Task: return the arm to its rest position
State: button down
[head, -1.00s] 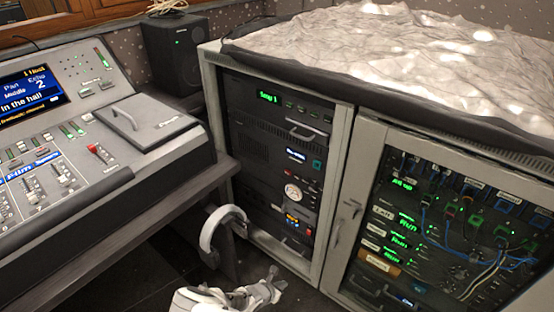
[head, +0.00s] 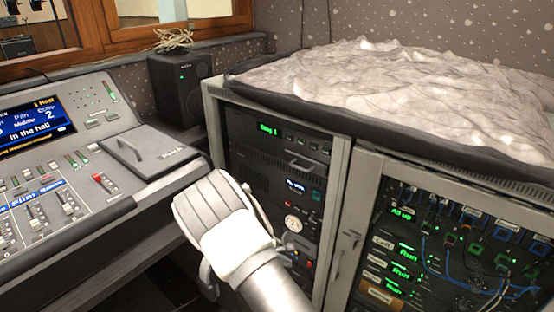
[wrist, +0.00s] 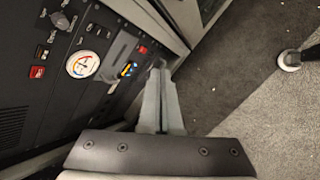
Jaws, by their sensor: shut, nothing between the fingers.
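My arm (head: 238,245) rises from the bottom of the head view, bent, between the mixing desk and the rack cabinet, and covers part of the cabinet front. The fingers cannot be made out there. In the wrist view my gripper (wrist: 159,72) is shut and empty, its fingers side by side beyond the dark palm. A rack panel with a round dial (wrist: 83,64) lies to the left of the fingers. Whether the fingertips touch the cabinet cannot be told.
The mixing desk (head: 85,225) with faders and a lit screen stands at left. The rack cabinet (head: 335,190), topped by a crumpled white cover (head: 400,95), stands at right. A speaker (head: 181,88) sits behind.

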jog(key=s+d+r+m+y, duration=0.1)
jog(key=s+d+r+m, duration=0.2)
jog(key=r, duration=0.6)
jog(key=s+d+r+m+g+y, duration=0.1)
jog(key=s+d+r+m, duration=0.25)
jog(key=r, duration=0.65)
jog(key=s+d+r+m+y, duration=0.1)
jog(key=s+d+r+m, duration=0.2)
jog(key=r, duration=0.6)
jog(key=s+d+r+m+t+y, duration=0.1)
jog(key=s+r+m, duration=0.2)
jog(key=s+r, duration=0.5)
jog(key=s+d+r+m+t+y, duration=0.1)
jog(key=s+r+m+y, duration=0.2)
jog(key=s, duration=0.9)
notch_tip(320, 180, up, 21)
jog(key=h+p, duration=0.1)
jog(key=p, duration=2)
jog(key=shift+m, duration=0.35)
jog(key=shift+a, duration=0.1)
